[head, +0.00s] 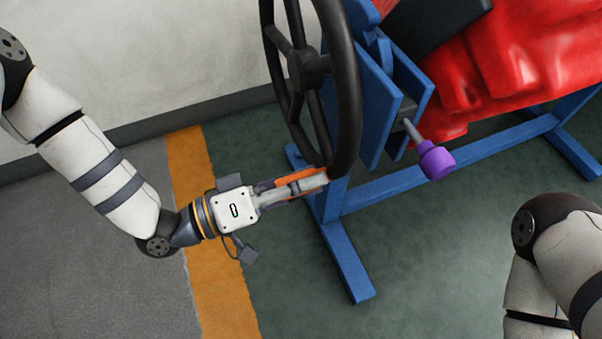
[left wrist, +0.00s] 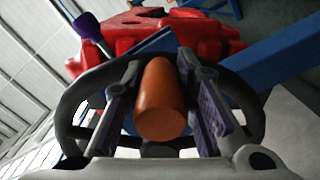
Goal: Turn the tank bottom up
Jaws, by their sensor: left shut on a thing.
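The red tank (head: 520,65) sits in a blue stand at the upper right, cut off by the picture edge. It also shows in the left wrist view (left wrist: 150,30). I cannot tell which side is its bottom. A black handwheel (head: 350,90) is at the side of the stand, with an orange handle (head: 277,183) low on its rim. My left gripper (head: 308,183) is shut on this orange handle. In the left wrist view the handle (left wrist: 162,105) lies between both fingers. My right gripper is out of view; only part of that arm shows at the lower right.
A purple knob (head: 435,160) on a metal pin sticks out beside the wheel. The blue stand's foot (head: 347,262) runs along the green floor (head: 440,260). A pale wall (head: 150,60) stands behind. The floor in front of the stand is clear.

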